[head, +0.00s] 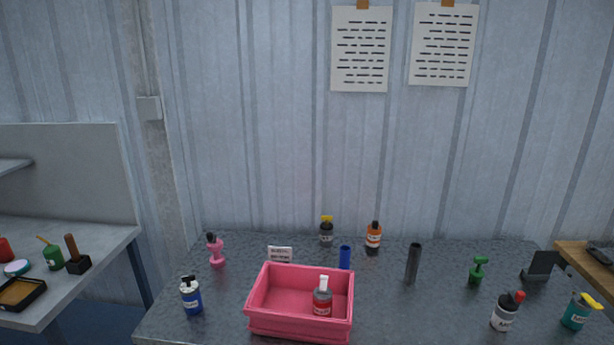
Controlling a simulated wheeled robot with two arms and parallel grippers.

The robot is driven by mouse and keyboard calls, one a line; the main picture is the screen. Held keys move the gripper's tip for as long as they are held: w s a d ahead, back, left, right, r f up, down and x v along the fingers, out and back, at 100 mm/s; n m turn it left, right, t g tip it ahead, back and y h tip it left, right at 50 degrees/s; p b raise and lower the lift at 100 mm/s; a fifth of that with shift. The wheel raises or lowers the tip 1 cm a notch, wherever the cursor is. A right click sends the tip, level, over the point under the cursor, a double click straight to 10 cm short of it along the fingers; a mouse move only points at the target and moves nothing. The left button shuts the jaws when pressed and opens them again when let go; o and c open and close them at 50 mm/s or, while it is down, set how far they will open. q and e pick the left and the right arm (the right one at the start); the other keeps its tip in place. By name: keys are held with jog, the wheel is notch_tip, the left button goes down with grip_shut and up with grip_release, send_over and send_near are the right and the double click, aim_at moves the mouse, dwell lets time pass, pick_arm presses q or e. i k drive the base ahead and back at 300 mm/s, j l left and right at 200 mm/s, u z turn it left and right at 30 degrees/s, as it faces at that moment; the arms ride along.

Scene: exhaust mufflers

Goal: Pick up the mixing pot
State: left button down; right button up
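I cannot tell for sure which thing is the mixing pot. On the left bench in the head view, a small green pot-like container (54,258) has a yellow stick poking out of its top. It stands upright beside a black block with a brown handle (77,258). Neither of my grippers shows in this view.
The grey middle table (385,310) also carries a blue-white bottle (191,296), a pink figure-like piece (216,250), a dark cylinder (413,263), a green pump-like piece (478,270) and several other bottles. A black tray (20,293) lies on the left bench. A gap separates the two.

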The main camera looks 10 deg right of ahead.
aim_at(504, 313)
jog(key=k+z, duration=0.1)
jog(key=z, duration=1.45)
